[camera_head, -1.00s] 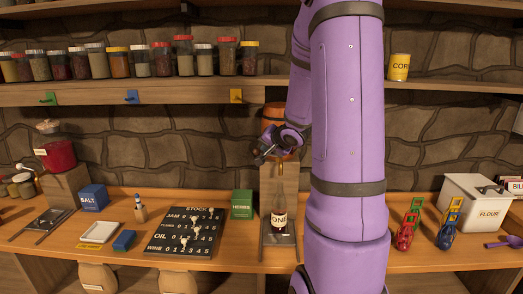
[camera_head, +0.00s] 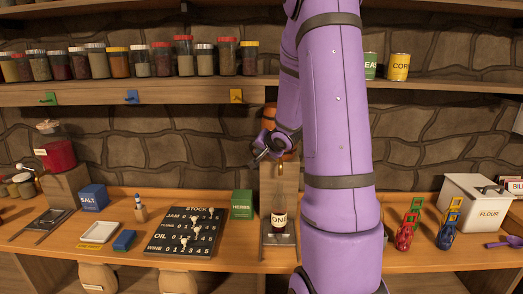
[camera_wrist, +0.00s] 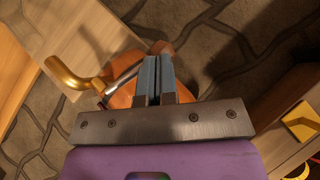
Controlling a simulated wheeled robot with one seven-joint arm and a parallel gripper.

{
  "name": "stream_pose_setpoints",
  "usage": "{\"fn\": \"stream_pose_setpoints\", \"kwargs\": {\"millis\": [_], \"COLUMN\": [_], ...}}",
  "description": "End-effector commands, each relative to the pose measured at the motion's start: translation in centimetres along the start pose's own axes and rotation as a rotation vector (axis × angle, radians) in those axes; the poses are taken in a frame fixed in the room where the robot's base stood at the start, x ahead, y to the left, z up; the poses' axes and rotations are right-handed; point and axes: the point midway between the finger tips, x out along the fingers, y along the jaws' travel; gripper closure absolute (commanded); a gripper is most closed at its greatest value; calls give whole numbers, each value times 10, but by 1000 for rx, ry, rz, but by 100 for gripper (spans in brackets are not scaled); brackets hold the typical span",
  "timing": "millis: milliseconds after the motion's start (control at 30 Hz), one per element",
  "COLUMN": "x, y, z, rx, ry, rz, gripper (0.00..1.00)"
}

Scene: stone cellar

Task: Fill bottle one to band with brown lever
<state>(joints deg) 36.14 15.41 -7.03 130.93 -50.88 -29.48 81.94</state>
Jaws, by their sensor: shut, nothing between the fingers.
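Bottle one (camera_head: 279,221), with a white label, stands upright on a dark plate below the brass spout (camera_head: 281,170). Its lower part looks dark; I cannot make out its fill level against a band. The orange keg (camera_head: 270,118) is behind the spout, partly hidden by my arm. In the wrist view the brass spout (camera_wrist: 68,77) is at the left, and a metal lever rod (camera_wrist: 122,82) runs from the keg towards a brown knob (camera_wrist: 162,47) by my fingertips. My gripper (camera_wrist: 154,68) is shut and empty at the lever; contact is unclear. It also shows in the head view (camera_head: 256,158).
Red and blue clips (camera_head: 406,232) and the flour bin (camera_head: 480,205) stand right. A shelf with jars (camera_head: 140,62) runs above. My arm covers the middle right.

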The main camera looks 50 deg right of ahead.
Motion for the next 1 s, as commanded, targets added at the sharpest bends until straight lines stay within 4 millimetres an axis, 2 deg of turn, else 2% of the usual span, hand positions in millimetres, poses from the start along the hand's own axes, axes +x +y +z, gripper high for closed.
{"fn": "stream_pose_setpoints", "kwargs": {"millis": [333, 667, 1000], "x": [11, 21, 21], "y": [0, 8, 8], "z": [12, 20, 20], "rx": [-144, -138, -139], "ry": [-3, -1, 0], "rz": [144, 143, 141], "gripper": [100, 100, 100]}}
